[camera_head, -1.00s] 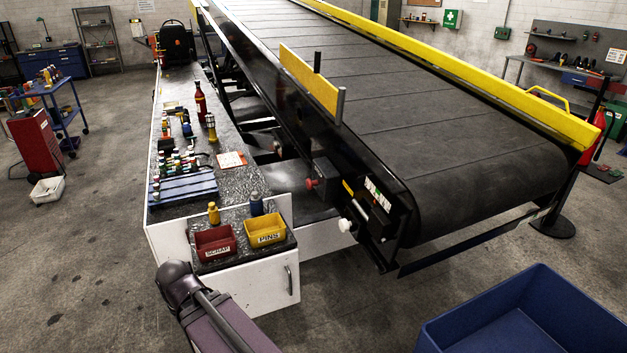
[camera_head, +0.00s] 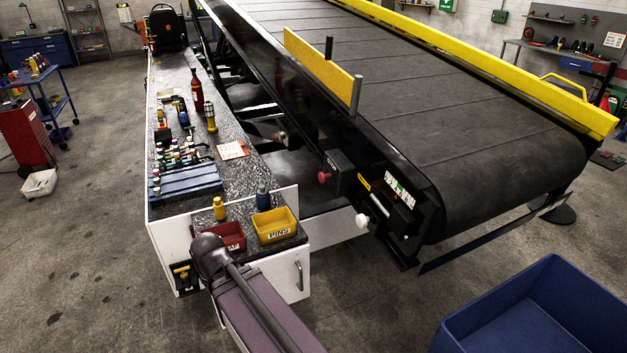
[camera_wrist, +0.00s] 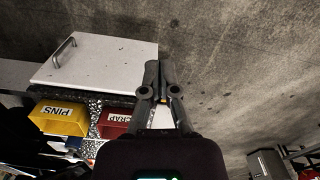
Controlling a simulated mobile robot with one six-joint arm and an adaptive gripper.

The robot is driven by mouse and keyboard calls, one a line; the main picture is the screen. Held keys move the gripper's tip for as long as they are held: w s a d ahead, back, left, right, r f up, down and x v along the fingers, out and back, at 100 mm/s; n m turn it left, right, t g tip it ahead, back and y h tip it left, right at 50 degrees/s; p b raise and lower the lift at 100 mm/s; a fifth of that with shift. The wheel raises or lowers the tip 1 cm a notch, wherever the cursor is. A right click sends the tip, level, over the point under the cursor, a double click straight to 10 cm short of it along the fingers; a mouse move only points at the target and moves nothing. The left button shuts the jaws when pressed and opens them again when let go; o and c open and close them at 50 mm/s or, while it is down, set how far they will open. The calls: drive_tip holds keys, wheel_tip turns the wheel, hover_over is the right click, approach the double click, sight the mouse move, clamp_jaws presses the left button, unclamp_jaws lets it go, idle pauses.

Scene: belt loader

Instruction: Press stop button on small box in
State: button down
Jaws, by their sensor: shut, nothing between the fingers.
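A small black box (camera_head: 338,163) is fixed beside the lower end of the belt loader's side frame in the head view. A red round button (camera_head: 324,177) sticks out from its left face. My gripper (camera_wrist: 159,68) shows in the wrist view with its fingers together and nothing between them. It is beside the white cabinet front and the bins, over the grey floor. The black box and red button cannot be made out in the wrist view. In the head view my purple arm link is at the bottom centre and my fingers cannot be seen.
A white bench has a red scrap bin (camera_head: 229,234) and a yellow pins bin (camera_head: 269,232) at its near end; a red bottle (camera_head: 196,90) stands farther back. A pale knob (camera_head: 362,220) projects from the loader frame. A blue tub (camera_head: 455,325) stands lower right. Floor on the left is mostly open.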

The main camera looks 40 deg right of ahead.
sight(320, 178)
drive_tip(key=w+d+n+g+h+b, duration=0.1)
drive_tip(key=w+d+n+h+b, duration=0.1)
drive_tip(key=w+d+n+h, duration=0.5)
drive_tip(key=w+d+n+h+b, duration=0.15)
drive_tip(key=w+d, duration=0.25)
drive_tip(key=d, duration=0.7)
drive_tip(key=w+d+r+n+g+h+b, duration=0.3)
drive_tip(key=w+d+r+n+h, duration=0.3)
drive_tip(key=d, duration=0.6)
drive_tip(key=w+r+h+b, duration=0.1)
drive_tip(key=w+r+h, duration=0.1)
drive_tip(key=w+r, duration=0.1)
drive_tip(key=shift+r+n+h+b, duration=0.3)
drive_tip(key=shift+r+n+h, duration=0.05)
drive_tip(key=shift+r, duration=0.3)
drive_tip(key=shift+d, duration=0.1)
drive_tip(key=x, duration=1.4)
drive_tip(key=shift+s, duration=0.1)
